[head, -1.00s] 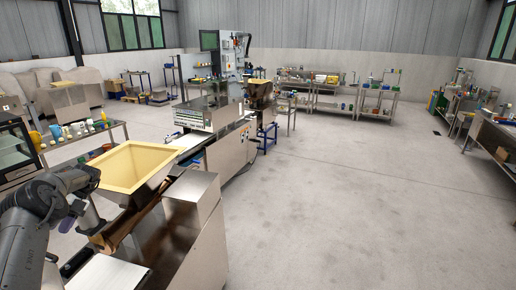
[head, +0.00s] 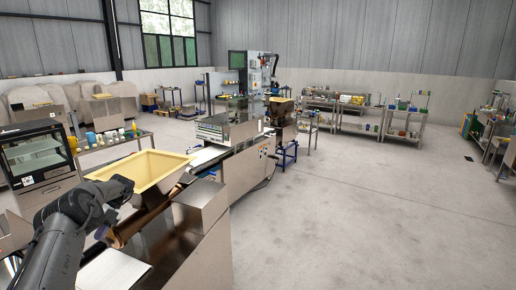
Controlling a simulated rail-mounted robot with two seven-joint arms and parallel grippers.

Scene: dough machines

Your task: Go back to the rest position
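My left arm reaches in from the lower left, and my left gripper (head: 108,228) is by the near left side of the yellow-lined hopper (head: 150,171). The gripper is small and partly hidden by my own wrist, so I cannot tell whether its fingers are open or shut. The hopper is on top of a steel dough machine (head: 205,225), with its opening facing up. My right gripper is not in view.
A conveyor machine (head: 235,160) continues behind the hopper. A glass-fronted cabinet (head: 38,160) and a table with bottles (head: 112,147) stand at the left. Shelves (head: 405,122) line the back. The concrete floor (head: 370,215) at the right is clear.

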